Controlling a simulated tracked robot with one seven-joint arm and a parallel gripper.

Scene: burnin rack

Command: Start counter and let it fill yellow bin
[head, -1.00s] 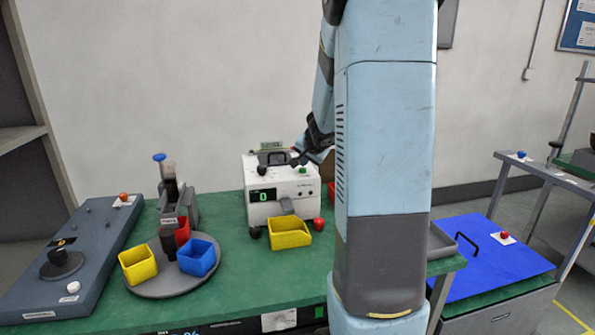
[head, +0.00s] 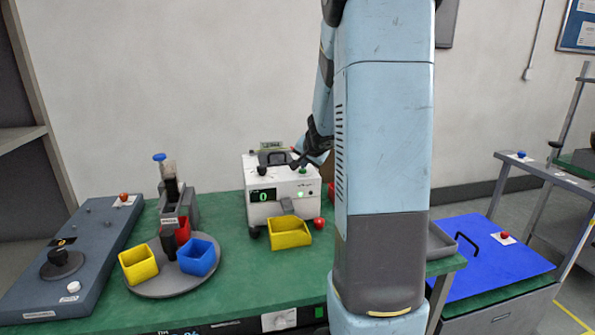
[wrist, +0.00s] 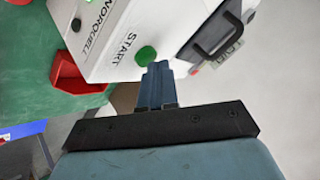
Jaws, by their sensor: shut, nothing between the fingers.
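The white counter (head: 285,209) stands at the back of the green bench, with a display (head: 262,196) that reads 0. Its green START button (wrist: 146,55) is on top, and a small green light shows on its front. A yellow bin (head: 290,238) sits in front of the counter, below its chute; I cannot make out any parts inside. My gripper (wrist: 156,68) is shut and empty. Its fingertips are right at the START button in the wrist view; I cannot tell whether they press it. In the head view my gripper (head: 301,164) is just above the counter's top.
A round turntable (head: 160,288) at the left carries another yellow bin (head: 138,265), a blue bin (head: 197,257) and a red bin (head: 182,231). A red knob (head: 318,223) is beside the front yellow bin. A grey control panel (head: 95,235) lies at far left.

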